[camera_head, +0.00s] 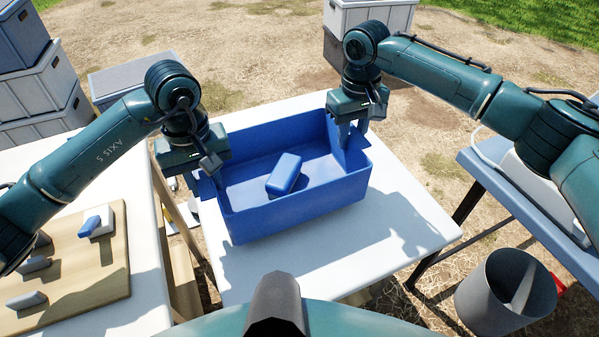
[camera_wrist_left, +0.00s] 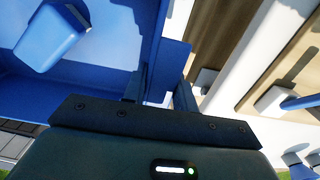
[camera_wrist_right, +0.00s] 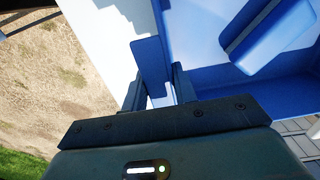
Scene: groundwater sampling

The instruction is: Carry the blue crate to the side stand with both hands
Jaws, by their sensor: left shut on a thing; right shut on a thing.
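The blue crate (camera_head: 300,210) is over the white-topped stand (camera_head: 380,270) in the middle of the head view. It looks level; I cannot tell whether its base touches the top. A blue block with a pale top (camera_head: 285,172) lies inside it. My left gripper (camera_head: 208,182) is shut on the crate's left end, and the left wrist view shows the fingers (camera_wrist_left: 160,92) around a blue tab. My right gripper (camera_head: 350,132) is shut on the opposite end, with its fingers (camera_wrist_right: 157,90) around a similar tab in the right wrist view.
A white table (camera_head: 100,315) with a wooden board (camera_head: 95,265) and small blocks stands at left. A blue table (camera_head: 515,205) and grey bin (camera_head: 505,290) are at right. Stacked grey crates (camera_head: 35,90) stand at back left. The stand's front right is clear.

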